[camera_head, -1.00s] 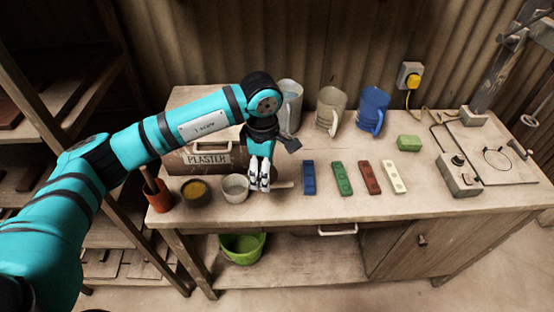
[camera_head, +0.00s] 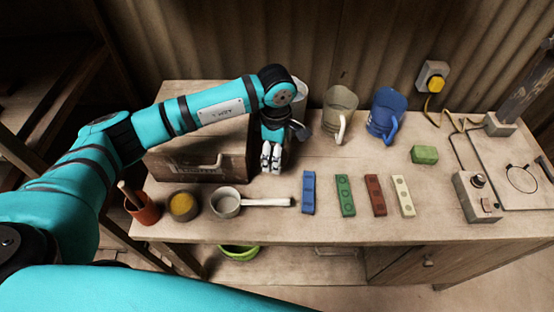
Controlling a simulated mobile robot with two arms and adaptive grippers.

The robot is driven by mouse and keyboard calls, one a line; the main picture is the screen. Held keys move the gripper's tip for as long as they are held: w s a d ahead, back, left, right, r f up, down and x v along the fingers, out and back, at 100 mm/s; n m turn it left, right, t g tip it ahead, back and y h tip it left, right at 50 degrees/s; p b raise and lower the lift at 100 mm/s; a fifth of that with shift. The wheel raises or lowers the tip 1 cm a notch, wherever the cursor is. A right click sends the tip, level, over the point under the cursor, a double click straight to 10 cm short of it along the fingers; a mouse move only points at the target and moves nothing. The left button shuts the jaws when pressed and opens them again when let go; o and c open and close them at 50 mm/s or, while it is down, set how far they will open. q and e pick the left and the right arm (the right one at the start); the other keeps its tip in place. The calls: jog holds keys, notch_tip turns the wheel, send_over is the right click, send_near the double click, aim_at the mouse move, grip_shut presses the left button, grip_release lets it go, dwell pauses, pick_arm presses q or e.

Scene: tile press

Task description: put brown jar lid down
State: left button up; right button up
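I cannot make out a brown jar lid anywhere in the head view. My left gripper (camera_head: 271,158) points down above the bench, just right of the brown plaster box and behind the pan's handle. Its two pale fingers are close together, and I see nothing between them. The brown-sided bowl with yellow contents (camera_head: 183,206) stands to the front left, apart from the gripper. My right gripper is not in view; a teal link of mine crosses the bottom edge.
The plaster box (camera_head: 208,165), a terracotta brush cup (camera_head: 146,211) and a pale pan (camera_head: 226,202) stand at left. A clear jug (camera_head: 338,108) and blue jug (camera_head: 383,112) stand behind. Coloured bars, including a blue one (camera_head: 308,193), lie right of the pan. Bare bench lies between bars and jugs.

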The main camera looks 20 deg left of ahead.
pick_arm(q)
notch_tip(320, 180, down, 2)
jog(key=shift+s+f, duration=0.15)
jog(key=shift+f, duration=0.05)
notch_tip(320, 180, down, 3)
jog(key=shift+f+p, duration=0.1)
jog(key=shift+p, duration=0.55)
jog(key=shift+f+b, duration=0.2)
jog(key=shift+b, duration=0.1)
jog(key=o, duration=0.8)
jog(key=shift+r, duration=0.1)
jog(key=shift+o, duration=1.9)
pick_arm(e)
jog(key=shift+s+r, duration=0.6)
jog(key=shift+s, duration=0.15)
pick_arm(q)
jog(key=shift+r, duration=0.1)
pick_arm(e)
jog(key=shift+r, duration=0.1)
